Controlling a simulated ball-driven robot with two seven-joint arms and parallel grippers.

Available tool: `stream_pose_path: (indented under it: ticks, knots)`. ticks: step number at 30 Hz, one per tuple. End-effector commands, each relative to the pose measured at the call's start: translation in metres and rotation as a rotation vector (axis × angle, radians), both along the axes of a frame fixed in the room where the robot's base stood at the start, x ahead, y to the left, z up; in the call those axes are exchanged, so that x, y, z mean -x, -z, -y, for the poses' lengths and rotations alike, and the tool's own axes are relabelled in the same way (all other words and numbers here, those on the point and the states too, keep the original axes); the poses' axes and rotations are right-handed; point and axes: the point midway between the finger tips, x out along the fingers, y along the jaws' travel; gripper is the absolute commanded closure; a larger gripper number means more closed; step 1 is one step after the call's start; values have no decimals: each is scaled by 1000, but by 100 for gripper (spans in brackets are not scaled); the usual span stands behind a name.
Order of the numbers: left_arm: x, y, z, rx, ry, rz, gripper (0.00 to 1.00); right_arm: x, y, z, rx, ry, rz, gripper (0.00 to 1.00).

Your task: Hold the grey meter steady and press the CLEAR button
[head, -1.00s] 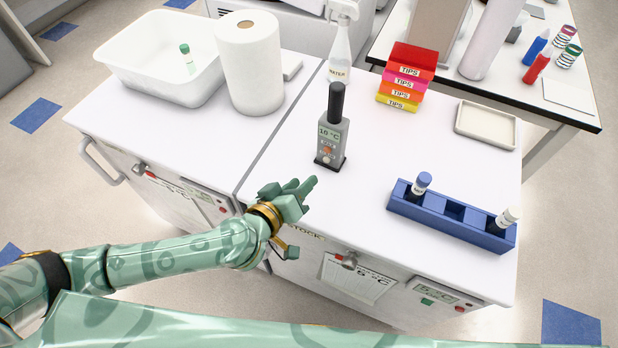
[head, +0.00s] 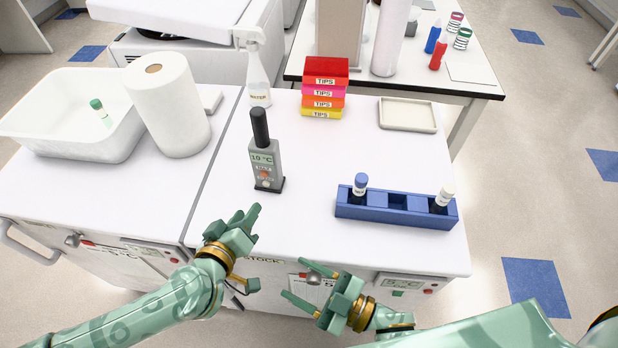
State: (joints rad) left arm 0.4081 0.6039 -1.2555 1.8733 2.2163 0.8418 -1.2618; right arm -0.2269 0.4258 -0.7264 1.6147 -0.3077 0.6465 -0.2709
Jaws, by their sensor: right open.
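The grey meter (head: 265,163) stands upright in a dark base on the white bench top, with a black probe or cap on top. Its display reads about 10 °C, and an orange button and a paler button sit below it; their labels are too small to read. My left gripper (head: 250,222) is at the front edge of the bench, below and left of the meter and apart from it. Its fingers appear close together, but whether they are shut is unclear. My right gripper (head: 295,282) is open and empty, in front of the bench's front edge, fingers pointing left.
A blue rack (head: 408,214) with two capped vials stands right of the meter. Stacked TIPS boxes (head: 322,92), a water bottle (head: 258,80) and a shallow tray (head: 407,115) are behind. A paper roll (head: 170,110) and white tub (head: 60,135) stand left. Bench around the meter is clear.

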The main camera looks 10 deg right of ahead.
Motion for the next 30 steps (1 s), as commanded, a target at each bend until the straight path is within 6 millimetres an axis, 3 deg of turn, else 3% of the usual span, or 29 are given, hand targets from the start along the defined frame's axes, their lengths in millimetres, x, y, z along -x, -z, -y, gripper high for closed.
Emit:
stream_pose_path:
  ticks: [1,5,7,9,13,19,25,30]
  knots:
    - [0,0,0,0,0,0,64,-14,-33,-16,-60,4,42,46]
    - [0,0,0,0,0,0,64,-46,-118,-39,-185,31,122,46]
    - [0,0,0,0,0,0,64,-66,-162,-42,-235,79,140,46]
    - [0,0,0,0,0,0,64,-92,-186,-31,-257,179,80,46]
    - [0,0,0,0,0,0,64,-119,-172,-8,-243,336,-94,46]
    - [0,0,0,0,0,0,64,-134,-147,15,-226,473,-253,46]
    - [0,0,0,0,0,0,64,-152,-143,12,-223,496,-279,46]
    - [0,0,0,0,0,0,64,-186,-144,-2,-223,493,-277,46]
